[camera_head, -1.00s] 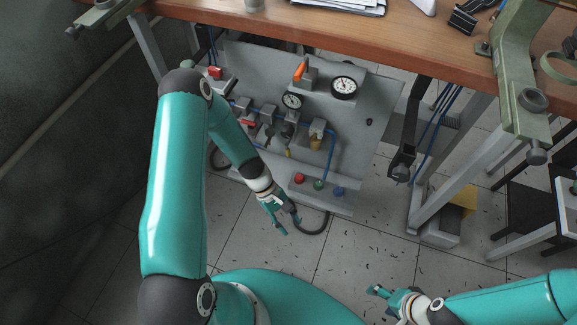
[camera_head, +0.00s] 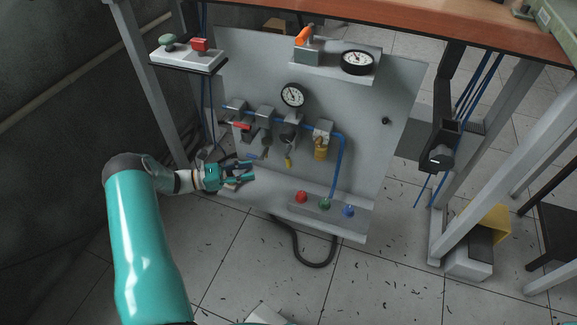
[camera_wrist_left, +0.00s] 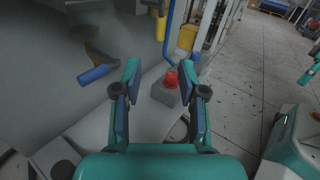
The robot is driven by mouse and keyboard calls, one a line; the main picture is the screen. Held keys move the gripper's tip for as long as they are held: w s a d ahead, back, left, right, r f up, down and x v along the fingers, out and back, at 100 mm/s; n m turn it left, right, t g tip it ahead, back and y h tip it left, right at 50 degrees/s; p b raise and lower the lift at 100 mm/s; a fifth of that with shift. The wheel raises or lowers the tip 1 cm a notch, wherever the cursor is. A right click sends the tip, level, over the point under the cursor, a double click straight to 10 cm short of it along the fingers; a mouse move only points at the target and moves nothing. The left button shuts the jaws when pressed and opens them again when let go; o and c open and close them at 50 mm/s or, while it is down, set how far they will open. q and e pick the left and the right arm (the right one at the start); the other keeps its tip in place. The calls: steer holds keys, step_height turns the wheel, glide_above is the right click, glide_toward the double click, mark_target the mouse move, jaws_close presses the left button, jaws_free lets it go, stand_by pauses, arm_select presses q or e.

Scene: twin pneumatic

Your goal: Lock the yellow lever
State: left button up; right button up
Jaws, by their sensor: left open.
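The yellow lever (camera_head: 288,161) hangs down from the middle of the row of fittings on the grey panel (camera_head: 400,85). In the left wrist view a yellow handle (camera_wrist_left: 161,28), probably the same lever, is at the top, beyond the fingers. My left gripper (camera_head: 252,172) is open and empty, in front of the panel's lower left, left of and a little below the yellow lever, apart from it. In the left wrist view its two fingers (camera_wrist_left: 157,82) stand wide apart. A teal part (camera_wrist_left: 309,72) at that view's right edge may be my right gripper; its jaws are unclear.
A blue handle (camera_wrist_left: 93,75) is left of my left fingers. Red, green and blue buttons (camera_head: 325,203) sit low on the panel. A brass-coloured piece (camera_head: 320,150) hangs right of the yellow lever. A black hose (camera_head: 300,262) loops below. The table (camera_head: 400,20) overhangs the panel.

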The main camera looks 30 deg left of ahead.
mark_target(289, 164)
arm_select(q)
steer(key=b+x, duration=0.2)
steer(key=x, duration=1.1)
steer(key=shift+w+d, duration=0.15)
steer(key=shift+d, duration=0.1)
jaws_close()
